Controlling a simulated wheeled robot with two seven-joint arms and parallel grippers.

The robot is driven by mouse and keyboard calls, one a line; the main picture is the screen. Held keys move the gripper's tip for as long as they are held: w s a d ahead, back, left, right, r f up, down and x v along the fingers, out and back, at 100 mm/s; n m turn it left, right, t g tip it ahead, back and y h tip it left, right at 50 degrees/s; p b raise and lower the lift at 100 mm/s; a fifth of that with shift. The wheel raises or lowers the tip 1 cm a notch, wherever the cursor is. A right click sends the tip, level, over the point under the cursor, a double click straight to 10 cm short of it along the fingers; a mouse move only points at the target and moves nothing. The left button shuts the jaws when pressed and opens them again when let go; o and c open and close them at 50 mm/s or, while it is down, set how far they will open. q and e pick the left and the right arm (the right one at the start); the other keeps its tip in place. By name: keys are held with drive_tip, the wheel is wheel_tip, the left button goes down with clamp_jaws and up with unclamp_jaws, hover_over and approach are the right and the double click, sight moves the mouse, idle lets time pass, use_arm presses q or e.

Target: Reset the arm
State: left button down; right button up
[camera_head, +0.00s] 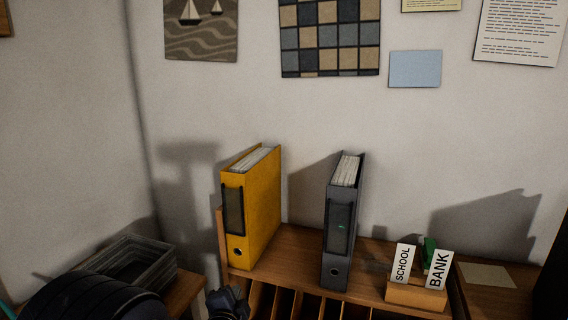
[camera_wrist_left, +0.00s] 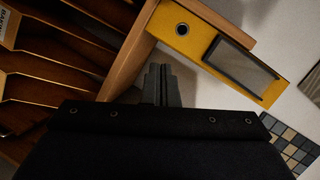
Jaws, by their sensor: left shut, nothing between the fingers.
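My left gripper (camera_head: 228,299) shows at the bottom of the head view, in front of the left end of the wooden shelf unit (camera_head: 300,242) and below the yellow binder. In the left wrist view its two fingers (camera_wrist_left: 161,84) are together, with nothing between them. My right gripper is in neither view. A yellow binder (camera_head: 262,205) stands upright on the left end of the unit's top. It also shows in the left wrist view (camera_wrist_left: 192,45), apart from the fingers. A dark grey binder (camera_head: 341,225) stands upright to its right.
A small wooden block (camera_head: 415,295) holds cards reading SCHOOL (camera_head: 403,263) and BANK (camera_head: 438,268), with a green item between them. A grey tray (camera_head: 133,262) sits on a lower surface at left. Open slots lie under the unit's top. Pictures and papers hang on the wall behind.

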use_arm(q)
drive_tip(key=s+a+r+n+g+h, duration=0.1)
drive_tip(key=s+a+n+g, duration=0.2)
drive_tip(key=s, duration=0.7)
drive_tip(key=s+a+r+n+g+h+p, duration=0.1)
drive_tip(key=s+a+r+n+g, duration=0.1)
drive_tip(key=s+n, duration=0.5)
drive_tip(key=s+a+r+n+g+h+p, duration=0.1)
drive_tip(key=s+a+n+g, duration=0.3)
drive_tip(key=s, duration=1.1)
drive_tip(key=shift+s+r+n, duration=0.2)
drive_tip(key=shift+r+n, duration=0.45)
drive_tip(key=shift+n, duration=0.15)
